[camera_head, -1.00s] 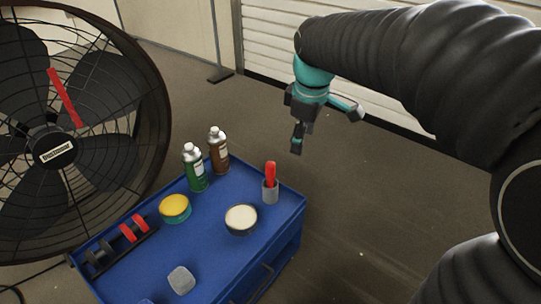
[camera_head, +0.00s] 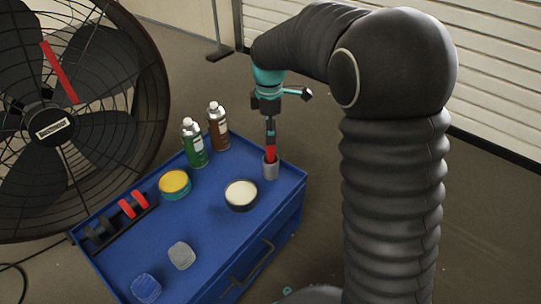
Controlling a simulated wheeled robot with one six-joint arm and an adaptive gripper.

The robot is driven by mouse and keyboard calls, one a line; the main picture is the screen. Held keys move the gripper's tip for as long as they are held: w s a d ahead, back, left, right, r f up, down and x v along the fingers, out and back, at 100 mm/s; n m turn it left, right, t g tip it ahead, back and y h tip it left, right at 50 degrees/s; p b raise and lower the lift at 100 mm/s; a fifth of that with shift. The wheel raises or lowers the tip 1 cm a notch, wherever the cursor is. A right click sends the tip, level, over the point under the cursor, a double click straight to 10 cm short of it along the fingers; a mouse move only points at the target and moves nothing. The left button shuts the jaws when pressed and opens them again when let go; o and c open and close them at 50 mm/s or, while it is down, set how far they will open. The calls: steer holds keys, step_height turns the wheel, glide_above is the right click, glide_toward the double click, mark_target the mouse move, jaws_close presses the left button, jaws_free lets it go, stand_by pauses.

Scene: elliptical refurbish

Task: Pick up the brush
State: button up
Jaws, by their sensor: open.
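The brush (camera_head: 270,153) has a red handle and stands upright in a small grey cup (camera_head: 270,170) at the right back corner of the blue cart top. My gripper (camera_head: 270,136) points down directly over the cup, with its fingers at the upper part of the red handle. The fingers hide the top of the handle. The cup hides the lower end of the brush. The jaws are open; contact with the handle cannot be made out.
The blue cart (camera_head: 215,235) also bears a green can (camera_head: 194,146), a brown can (camera_head: 218,130), a yellow-topped tin (camera_head: 174,183), a cream-topped tin (camera_head: 241,193), a black rack (camera_head: 122,215) and two small blocks. A large fan (camera_head: 60,125) stands at the left.

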glide_above(270, 163)
steer(key=w, duration=0.1)
steer(key=shift+f+b, duration=0.45)
steer(key=shift+f, duration=2.8)
jaws_close()
